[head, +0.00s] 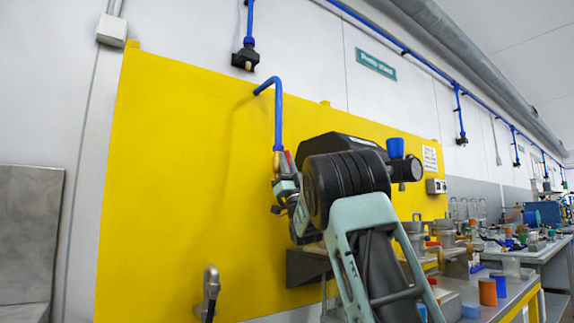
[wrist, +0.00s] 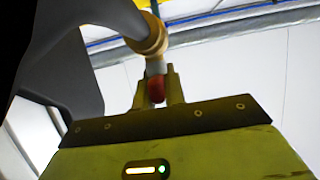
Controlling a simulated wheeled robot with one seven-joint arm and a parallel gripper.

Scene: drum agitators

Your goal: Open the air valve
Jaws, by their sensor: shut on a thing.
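The air valve is at the lower end of the blue air hose (head: 278,120), in front of the yellow panel (head: 190,190). Its small red handle (head: 289,157) shows in the head view beside a brass-coloured part. In the wrist view the red handle (wrist: 156,92) sits between the two fingers of my gripper (wrist: 156,88), which is shut on it. A brass-coloured ring (wrist: 152,38) on a grey pipe is just beyond the fingers. In the head view my arm hides much of the valve's surroundings. I cannot tell the handle's angle to the pipe.
A metal tap-like fitting (head: 210,290) stands low in front of the panel. To the right a bench (head: 515,295) carries several jars and tools. A grey cabinet (head: 30,240) is at the left. The panel's left part is clear.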

